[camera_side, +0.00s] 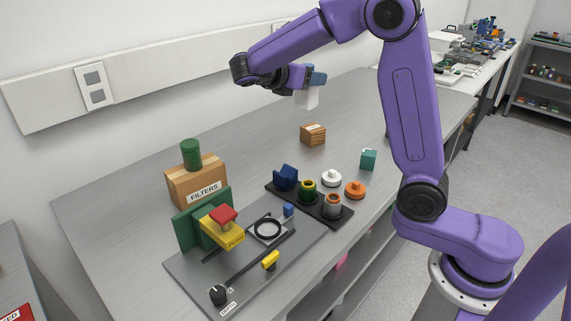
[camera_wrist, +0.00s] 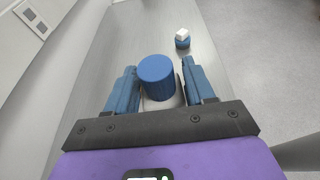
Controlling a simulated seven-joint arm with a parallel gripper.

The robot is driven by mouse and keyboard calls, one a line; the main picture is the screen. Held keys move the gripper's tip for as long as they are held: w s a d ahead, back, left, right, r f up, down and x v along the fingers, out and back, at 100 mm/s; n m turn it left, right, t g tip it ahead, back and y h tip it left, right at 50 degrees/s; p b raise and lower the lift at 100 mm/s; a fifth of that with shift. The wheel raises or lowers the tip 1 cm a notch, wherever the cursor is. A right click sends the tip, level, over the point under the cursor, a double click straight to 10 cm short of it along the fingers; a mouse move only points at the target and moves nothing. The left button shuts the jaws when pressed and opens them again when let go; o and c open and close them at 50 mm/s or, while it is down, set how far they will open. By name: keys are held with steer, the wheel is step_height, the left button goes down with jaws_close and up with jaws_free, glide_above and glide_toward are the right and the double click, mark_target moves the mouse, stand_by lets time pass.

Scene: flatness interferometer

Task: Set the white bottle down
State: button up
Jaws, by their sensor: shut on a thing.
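The white bottle (camera_side: 307,98) shows as a pale body under my gripper in the side view. In the wrist view its round blue cap (camera_wrist: 156,75) faces the camera, with a little of the white body (camera_wrist: 161,103) below it. My gripper (camera_side: 308,80) is shut on the bottle, with one blue finger on each side in the wrist view (camera_wrist: 159,70). It appears to hold the bottle above the far part of the grey table (camera_side: 370,95). The bottle's underside is hidden in the wrist view.
A striped wooden block (camera_side: 313,134) stands nearer the front. A teal block (camera_side: 368,159), a dark tray (camera_side: 333,222) with round parts, and the FILTERS box (camera_side: 185,186) lie nearer. Bare table surrounds the bottle.

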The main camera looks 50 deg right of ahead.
steer(key=s+d+g, duration=0.1)
steer(key=s+d+m, duration=0.1)
steer(key=shift+s+r+m+g, duration=0.15)
steer(key=shift+s+m+g, duration=0.15)
steer(key=shift+s+g, duration=0.1)
step_height(320, 180, down, 11)
steer(key=shift+r, duration=0.2)
steer(key=shift+w+d+f, duration=0.45)
steer(key=shift+w+f, duration=1.8)
steer(key=shift+w, duration=0.05)
steer(key=shift+w+d+f, duration=0.4)
steer(key=shift+w+f, duration=1.8)
steer(key=shift+w, duration=0.1)
steer(key=shift+w+d+f, duration=0.45)
steer(key=shift+w+f, duration=1.8)
steer(key=shift+w, duration=0.05)
steer(key=shift+f, duration=0.15)
steer(key=o, duration=1.4)
